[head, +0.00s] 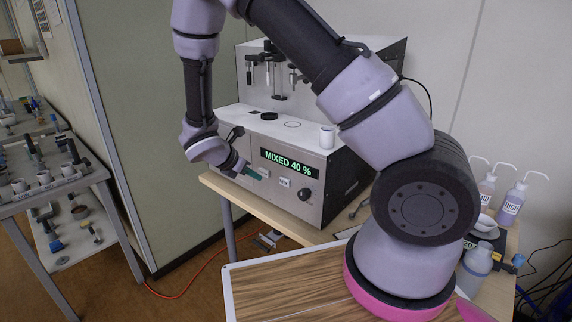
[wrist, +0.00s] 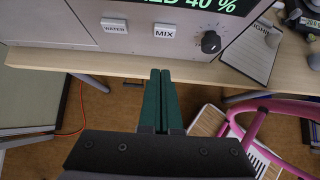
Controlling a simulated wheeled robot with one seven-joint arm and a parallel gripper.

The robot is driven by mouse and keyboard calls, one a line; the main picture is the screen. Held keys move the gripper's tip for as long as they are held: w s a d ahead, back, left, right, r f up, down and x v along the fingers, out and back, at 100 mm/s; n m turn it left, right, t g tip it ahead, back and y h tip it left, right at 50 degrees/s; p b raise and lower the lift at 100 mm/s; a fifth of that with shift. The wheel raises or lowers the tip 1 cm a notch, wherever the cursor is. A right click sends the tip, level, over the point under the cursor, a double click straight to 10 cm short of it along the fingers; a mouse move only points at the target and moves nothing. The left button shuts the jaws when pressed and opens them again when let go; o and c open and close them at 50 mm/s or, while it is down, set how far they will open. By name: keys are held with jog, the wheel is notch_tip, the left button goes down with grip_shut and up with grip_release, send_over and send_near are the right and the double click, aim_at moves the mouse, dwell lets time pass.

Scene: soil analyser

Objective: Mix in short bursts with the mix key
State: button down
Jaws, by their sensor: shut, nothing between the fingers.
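The soil analyser (head: 330,185) is a grey box on the wooden table, its lit green display (head: 285,162) reading "MIXED 40 %". The white mix key (head: 284,182), marked "MIX", sits below the display; it also shows in the wrist view (wrist: 164,31). The water key (wrist: 115,26) is left of it and a black knob (head: 304,194) right of it. My gripper (head: 262,176) is shut and empty in front of the panel, left of the mix key in the head view. In the wrist view its green fingertips (wrist: 160,72) appear below the mix key, apart from it.
The wooden table (wrist: 100,65) has its front edge below the panel. Wash bottles (head: 510,205) stand at the right. A grey side table (head: 50,187) with cups is at the left. An orange cable (head: 190,284) lies on the floor.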

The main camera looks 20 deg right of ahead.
aim_at(284, 183)
jog(key=s+a+f+t+h, duration=0.2)
jog(key=a+f+t+h, duration=0.1)
jog(key=f+h, duration=0.4)
jog(key=shift+s+f+t+h, duration=0.3)
jog(key=shift+s+f+t, duration=0.05)
jog(key=shift+f+t, duration=0.6)
jog(key=x, duration=1.4)
